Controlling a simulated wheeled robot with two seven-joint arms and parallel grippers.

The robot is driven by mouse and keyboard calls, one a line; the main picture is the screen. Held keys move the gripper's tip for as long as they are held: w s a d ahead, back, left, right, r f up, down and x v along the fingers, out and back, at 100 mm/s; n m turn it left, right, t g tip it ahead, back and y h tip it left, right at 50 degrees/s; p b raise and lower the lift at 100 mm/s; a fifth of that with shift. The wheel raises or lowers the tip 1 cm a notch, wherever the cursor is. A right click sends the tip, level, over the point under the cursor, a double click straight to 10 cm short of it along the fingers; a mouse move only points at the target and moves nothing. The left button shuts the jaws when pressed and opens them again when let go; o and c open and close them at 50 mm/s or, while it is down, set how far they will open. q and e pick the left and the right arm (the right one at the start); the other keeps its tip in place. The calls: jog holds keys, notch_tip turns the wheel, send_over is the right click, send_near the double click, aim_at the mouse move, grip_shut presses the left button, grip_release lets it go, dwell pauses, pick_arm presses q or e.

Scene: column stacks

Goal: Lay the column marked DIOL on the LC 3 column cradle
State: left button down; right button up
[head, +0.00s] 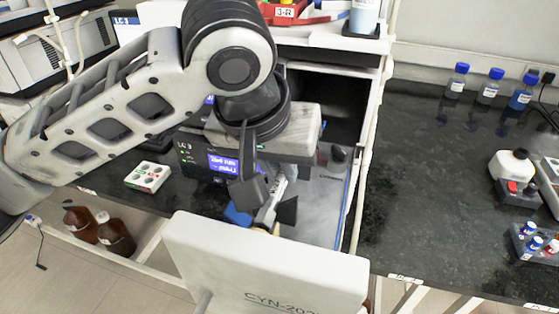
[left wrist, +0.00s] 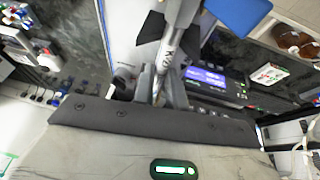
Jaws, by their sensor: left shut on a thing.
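My left gripper (head: 268,202) is shut on a slim pale column (head: 276,190), in front of the LC 3 instrument (head: 190,150). The left wrist view shows the column (left wrist: 170,62) between dark fingers (left wrist: 173,40), with dark lettering that I cannot read surely as DIOL. Its far end reaches toward grey upright pieces (left wrist: 145,84) beside the lit display, which may be the LC 3 cradle. I cannot tell whether the column touches them. In the head view my left arm and gripper hide the cradle area. My right gripper is not in view.
A white tray with coloured spots (head: 147,177) lies left of LC 3. Brown bottles (head: 115,237) stand low at left. Blue-capped bottles (head: 488,86) stand at the back right. A white pipe (head: 364,160) rises right of the instrument. The dark bench (head: 430,190) is mostly clear at right.

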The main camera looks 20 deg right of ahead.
pick_arm(q)
jog(key=shift+f, duration=0.4)
jog(key=c, duration=1.3)
grip_release()
jog(key=shift+c, duration=0.2)
